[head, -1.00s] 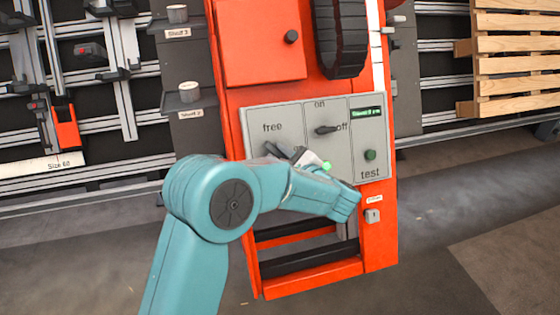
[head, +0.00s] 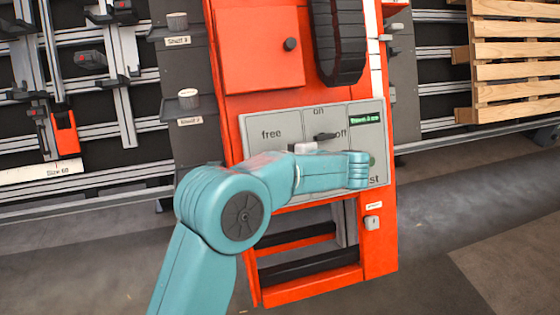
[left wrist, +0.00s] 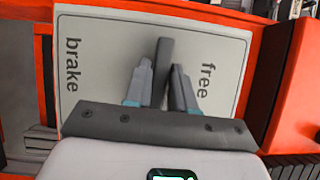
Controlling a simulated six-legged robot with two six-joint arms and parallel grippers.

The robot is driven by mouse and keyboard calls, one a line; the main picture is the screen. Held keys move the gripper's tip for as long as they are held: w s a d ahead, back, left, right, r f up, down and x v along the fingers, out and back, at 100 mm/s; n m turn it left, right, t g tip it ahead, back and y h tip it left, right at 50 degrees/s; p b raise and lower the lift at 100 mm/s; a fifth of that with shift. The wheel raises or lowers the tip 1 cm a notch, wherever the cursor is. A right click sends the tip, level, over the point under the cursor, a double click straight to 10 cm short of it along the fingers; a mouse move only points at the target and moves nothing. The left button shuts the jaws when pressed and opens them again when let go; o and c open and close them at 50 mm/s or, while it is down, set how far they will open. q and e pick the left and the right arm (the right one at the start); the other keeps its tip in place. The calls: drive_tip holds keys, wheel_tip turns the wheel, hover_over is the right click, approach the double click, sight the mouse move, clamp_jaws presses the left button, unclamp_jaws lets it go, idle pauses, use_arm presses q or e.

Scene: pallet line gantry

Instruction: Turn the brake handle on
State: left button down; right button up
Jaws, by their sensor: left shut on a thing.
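The brake handle (left wrist: 162,62) is a dark grey bar on a light panel with the words "brake" on the left and "free" on the right in the left wrist view. It stands upright in that view, between the two words. My left gripper (left wrist: 161,82) is shut on it, one finger on each side. In the head view my left arm covers the handle, the fingertips and the lower part of the grey control panel (head: 257,118); the word "free" shows above the arm. My right gripper is not in view.
A dark on/off switch (head: 326,137) points towards "off", just above my arm. A small green display (head: 367,117) is at the panel's upper right. A key switch (head: 373,222) is below. The red cabinet (head: 262,45) surrounds the panel; pallets (head: 515,60) stand at the right.

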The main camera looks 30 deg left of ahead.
use_arm(q)
drive_tip(key=shift+n, duration=0.3)
idle(0.4)
drive_tip(key=c, duration=1)
unclamp_jaws()
drive_tip(key=shift+c, duration=0.2)
drive_tip(key=shift+d, duration=0.1)
drive_tip(key=p+v, duration=0.5)
drive_tip(key=v, duration=1.1)
drive_tip(key=shift+r, duration=0.35)
drive_tip(key=shift+w, duration=0.1)
